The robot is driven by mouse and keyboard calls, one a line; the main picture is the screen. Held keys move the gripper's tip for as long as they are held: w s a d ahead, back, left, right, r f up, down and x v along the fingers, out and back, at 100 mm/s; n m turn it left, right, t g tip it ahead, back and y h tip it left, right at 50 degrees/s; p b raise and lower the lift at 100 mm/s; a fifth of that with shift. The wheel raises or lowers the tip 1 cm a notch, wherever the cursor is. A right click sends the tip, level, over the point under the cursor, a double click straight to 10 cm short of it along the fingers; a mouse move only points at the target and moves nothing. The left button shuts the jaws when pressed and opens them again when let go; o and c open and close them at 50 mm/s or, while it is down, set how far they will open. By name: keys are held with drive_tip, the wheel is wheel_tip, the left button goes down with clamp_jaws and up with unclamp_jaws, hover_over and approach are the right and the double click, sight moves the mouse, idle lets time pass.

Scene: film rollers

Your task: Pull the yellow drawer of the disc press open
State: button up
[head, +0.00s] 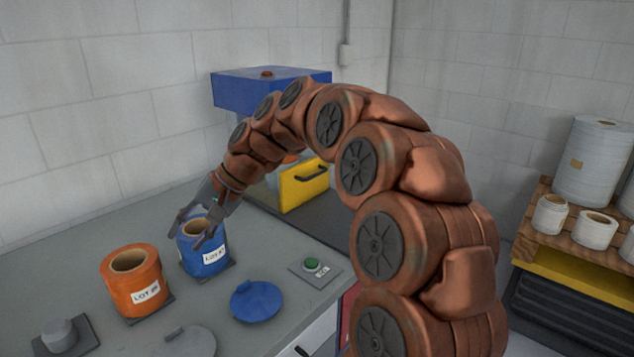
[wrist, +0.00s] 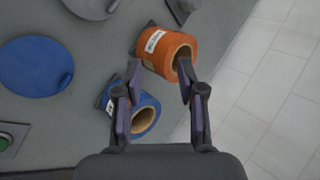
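The disc press (head: 270,90) stands at the back of the grey worktop, with a blue top, partly hidden behind my arm. Its yellow drawer (head: 303,186) has a dark bar handle (head: 311,172) on its front. Part of the drawer is hidden by my arm, and I cannot tell for sure whether it is fully in. My gripper (head: 193,228) is open and empty, above the blue roll and well to the left of the drawer. In the wrist view my gripper (wrist: 158,95) points down with its fingers apart over the worktop; the drawer is not in that view.
A blue roll (head: 204,260) and an orange roll (head: 133,285) stand upright on the worktop below my gripper. A blue disc (head: 256,301) and a green button (head: 312,265) lie nearer the right edge. A wooden pallet (head: 560,233) with white rolls stands at right.

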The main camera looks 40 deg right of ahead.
drive_tip(key=w+d+f+m+t+y+b, duration=0.15)
drive_tip(key=w+d+m+t+b, duration=0.45)
drive_tip(key=w+d, duration=1.35)
drive_tip(key=m+t+h+b, duration=0.4)
drive_tip(key=t+h+b, duration=0.1)
drive_tip(key=t+h, duration=0.1)
approach(318, 174)
drive_tip(key=shift+x, duration=4)
drive_tip(key=shift+w+f+p, duration=0.15)
drive_tip(key=shift+w+p, duration=0.4)
drive_tip(key=shift+p+x, duration=0.3)
drive_tip(key=shift+x, duration=0.45)
